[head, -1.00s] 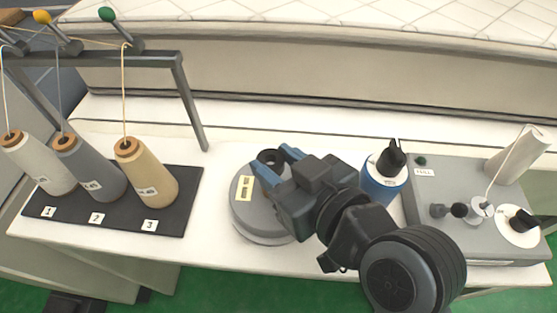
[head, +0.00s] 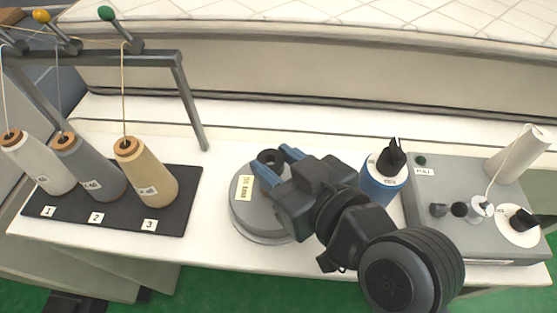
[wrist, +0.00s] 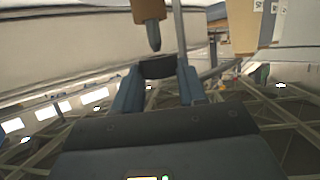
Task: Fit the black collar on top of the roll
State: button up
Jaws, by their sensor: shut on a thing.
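My gripper (head: 280,163) is shut on the black collar (head: 271,159), a short dark ring at its fingertips. The wrist view also shows the collar (wrist: 158,67) held between the two blue fingers. In the head view the collar appears over a grey round body (head: 255,208) with a pale label, partly hidden by my gripper and arm. I cannot tell whether the collar touches it, or whether this body is the roll. A pale upright roll (head: 518,155) stands at the back right of the grey machine.
The grey machine (head: 455,180) with knobs is farther right. Several thread cones stand on a black board (head: 120,215) at left, under a grey frame (head: 190,105). White table shows at the front left.

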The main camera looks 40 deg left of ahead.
jog(key=shift+f+b, duration=1.35)
jog(key=shift+f, duration=0.45)
jog(key=o, duration=1.1)
jog(key=shift+o, duration=0.2)
jog(key=v, duration=0.8)
jog(key=shift+b, duration=0.35)
jog(key=shift+w+a, duration=0.1)
